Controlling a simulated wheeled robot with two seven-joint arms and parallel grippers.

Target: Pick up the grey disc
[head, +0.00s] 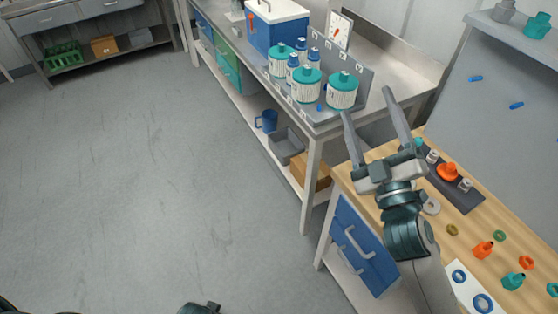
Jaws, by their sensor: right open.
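A pale grey disc (432,206) lies on the wooden worktop (486,212) at the right, close beside my right wrist, which partly covers it in this view. My right gripper (367,102) is open and empty. Its two fingers point up the picture, toward the steel bench, and stand wide apart. The gripper appears above the left end of the wooden worktop; its height cannot be told. The disc is not between the fingers.
A dark tray (462,199) with an orange part and small vials sits beside the disc. Orange, teal and olive parts and a white card (473,292) lie nearer. Teal-lidded vessels (343,90) stand on the steel bench. The floor at left is clear.

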